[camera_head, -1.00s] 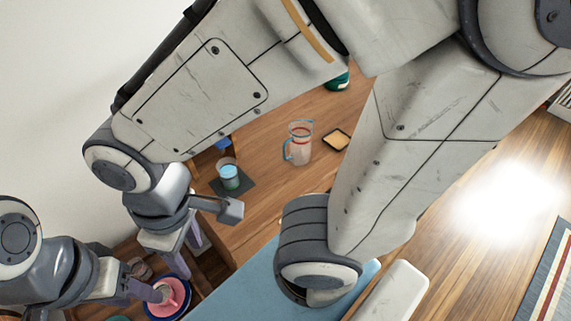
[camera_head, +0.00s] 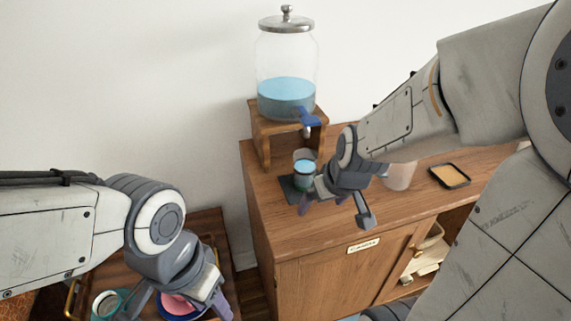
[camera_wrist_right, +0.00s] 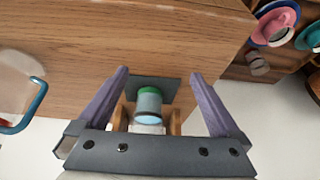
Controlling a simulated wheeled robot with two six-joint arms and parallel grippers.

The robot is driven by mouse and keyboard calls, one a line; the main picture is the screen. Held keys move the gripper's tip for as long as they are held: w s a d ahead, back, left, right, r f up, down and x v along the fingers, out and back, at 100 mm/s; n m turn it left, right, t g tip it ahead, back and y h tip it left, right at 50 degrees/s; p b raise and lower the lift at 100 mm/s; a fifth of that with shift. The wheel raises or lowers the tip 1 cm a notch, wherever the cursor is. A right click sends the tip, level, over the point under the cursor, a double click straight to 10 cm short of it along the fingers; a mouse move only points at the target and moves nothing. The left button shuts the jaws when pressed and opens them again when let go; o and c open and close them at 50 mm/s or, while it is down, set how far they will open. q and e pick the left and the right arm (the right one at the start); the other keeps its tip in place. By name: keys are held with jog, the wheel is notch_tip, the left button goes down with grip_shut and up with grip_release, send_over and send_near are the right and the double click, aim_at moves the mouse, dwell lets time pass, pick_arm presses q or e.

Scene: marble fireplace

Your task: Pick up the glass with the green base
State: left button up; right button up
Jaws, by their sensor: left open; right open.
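The glass with the green base (camera_head: 304,169) stands upright on a dark mat (camera_head: 290,188) beneath the dispenser's spigot, with blue liquid in it. In the right wrist view the glass (camera_wrist_right: 149,103) appears between the two spread purple fingers, green base toward the top of the picture. My right gripper (camera_head: 318,194) is open and empty, close to the glass on its near right side. Whether a finger touches it cannot be told. My left gripper (camera_head: 182,304) is open at the lower left, above a pink cup (camera_head: 178,304) on a blue saucer.
A glass dispenser (camera_head: 286,92) with blue liquid stands on a wooden stand (camera_head: 262,126) behind the glass. A pitcher (camera_head: 400,176), partly hidden by my right arm, and a small black-rimmed tray (camera_head: 461,170) stand to the right on the wooden cabinet (camera_head: 310,240).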

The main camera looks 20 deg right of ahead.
aim_at(310, 165)
jog(key=shift+w+d+f, duration=0.2)
jog(key=shift+d+f, duration=0.15)
jog(key=shift+d, duration=0.1)
jog(key=w+p, duration=0.2)
jog(key=p, duration=0.1)
jog(key=shift+r+p, duration=0.3)
jog(key=shift+r, duration=0.05)
jog(key=w, duration=0.2)
jog(key=w+p, duration=0.1)
jog(key=w, duration=0.3)
jog(key=shift+w+f+p, duration=0.25)
jog(key=shift+p, duration=0.05)
jog(key=shift+w+a+p, duration=0.1)
jog(key=shift+w+p, duration=0.2)
jog(key=shift+w, duration=0.3)
jog(key=shift+w+p, duration=0.4)
jog(key=shift+w, duration=0.35)
jog(key=x, duration=0.1)
jog(key=b+x, duration=0.1)
jog(key=x, duration=0.1)
jog(key=shift+w+f, duration=0.1)
jog(key=shift+w, duration=0.3)
pick_arm(q)
notch_tip(310, 165, up, 5)
jog(key=shift+f, duration=0.15)
pick_arm(e)
grip_shut()
